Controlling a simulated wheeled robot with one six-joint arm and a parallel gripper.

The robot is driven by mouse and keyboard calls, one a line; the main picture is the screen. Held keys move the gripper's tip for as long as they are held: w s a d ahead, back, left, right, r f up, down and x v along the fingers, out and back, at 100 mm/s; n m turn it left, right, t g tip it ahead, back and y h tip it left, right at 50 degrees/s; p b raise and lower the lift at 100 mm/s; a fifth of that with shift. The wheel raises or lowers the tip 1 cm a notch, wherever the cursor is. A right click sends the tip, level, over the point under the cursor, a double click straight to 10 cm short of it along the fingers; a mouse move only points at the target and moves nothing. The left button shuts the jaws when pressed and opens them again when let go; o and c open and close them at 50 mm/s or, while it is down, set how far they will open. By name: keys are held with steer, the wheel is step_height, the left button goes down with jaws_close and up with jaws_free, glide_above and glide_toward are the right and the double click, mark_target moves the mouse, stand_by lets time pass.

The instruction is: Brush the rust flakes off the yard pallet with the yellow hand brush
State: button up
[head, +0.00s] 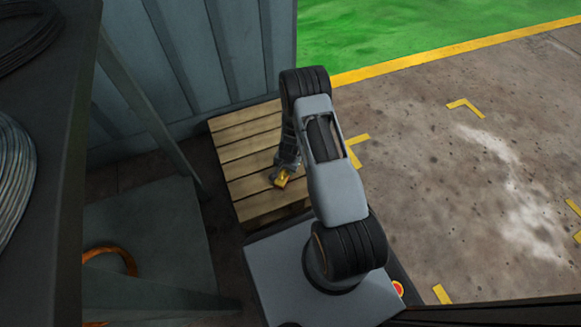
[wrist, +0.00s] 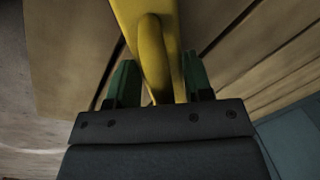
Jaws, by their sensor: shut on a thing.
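The yellow hand brush (wrist: 150,50) is between the two green fingers of my gripper (wrist: 155,85) in the wrist view, and the gripper is shut on it. In the head view a small yellow part of the brush (head: 281,179) shows below my gripper (head: 284,170), over the wooden yard pallet (head: 235,160). The pallet has light slats with dark gaps between them. My arm hides its right side. I cannot tell whether the brush touches the slats. I cannot make out rust flakes in either view.
A grey corrugated metal wall (head: 200,60) stands right behind the pallet. Dark shelving with coiled cable (head: 15,170) is at the left. Open concrete floor (head: 450,190) with yellow corner marks lies to the right, and a green floor area (head: 400,30) is beyond it.

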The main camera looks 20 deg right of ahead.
steer(key=shift+a+p, duration=0.3)
steer(key=shift+a, duration=3.65)
steer(key=shift+d+r+b, duration=0.1)
steer(key=shift+d+b, duration=0.45)
steer(key=shift+d, duration=4.75)
steer(key=shift+d+f, duration=0.2)
steer(key=shift+d, duration=1.35)
steer(key=shift+s, duration=0.1)
step_height(320, 180, up, 6)
steer(key=p, duration=0.4)
steer(key=shift+r, duration=0.1)
